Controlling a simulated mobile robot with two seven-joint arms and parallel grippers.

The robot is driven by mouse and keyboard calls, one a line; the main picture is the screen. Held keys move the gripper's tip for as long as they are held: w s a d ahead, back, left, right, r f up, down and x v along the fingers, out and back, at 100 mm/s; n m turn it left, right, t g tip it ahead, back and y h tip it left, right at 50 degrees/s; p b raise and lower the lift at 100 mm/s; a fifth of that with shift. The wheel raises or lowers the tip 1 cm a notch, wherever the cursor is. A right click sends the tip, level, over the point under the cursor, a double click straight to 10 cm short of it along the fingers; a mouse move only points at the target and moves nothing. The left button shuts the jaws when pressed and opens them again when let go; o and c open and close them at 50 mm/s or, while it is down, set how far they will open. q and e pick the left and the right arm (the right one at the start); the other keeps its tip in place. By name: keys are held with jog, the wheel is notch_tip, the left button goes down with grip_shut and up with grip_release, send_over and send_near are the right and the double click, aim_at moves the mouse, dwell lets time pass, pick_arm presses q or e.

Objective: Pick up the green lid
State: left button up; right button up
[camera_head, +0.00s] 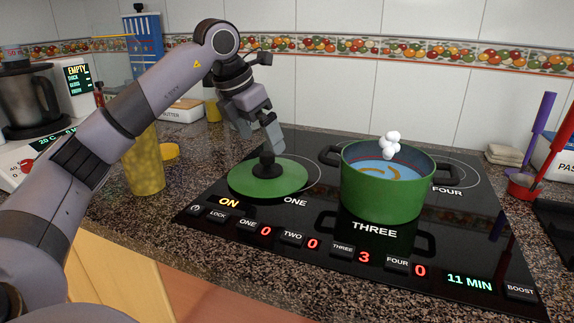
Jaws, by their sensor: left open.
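The green lid (290,181) lies flat on the black cooktop, over the burner marked ONE. It is round with a dark knob (267,163) standing at its centre. My left gripper (260,135) is open and points down just above the knob. Its fingers are close to the knob's top, and I cannot tell whether they touch it. My right gripper is not in view.
A green pot (384,208) with liquid and food stands right of the lid, with white lumps above it. A yellow container (145,165) stands to the left, a food processor (30,97) at far left.

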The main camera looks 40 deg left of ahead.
aim_at(265, 154)
pick_arm(q)
jog(key=shift+w, duration=0.3)
jog(key=shift+w+f, duration=0.15)
jog(key=shift+f, duration=0.2)
jog(key=x, duration=0.3)
jog(key=a+b+x, duration=0.1)
jog(key=x, duration=0.1)
jog(key=shift+f, duration=0.3)
jog(key=shift+d+f, duration=0.1)
jog(key=shift+f, duration=0.25)
jog(key=c, duration=1)
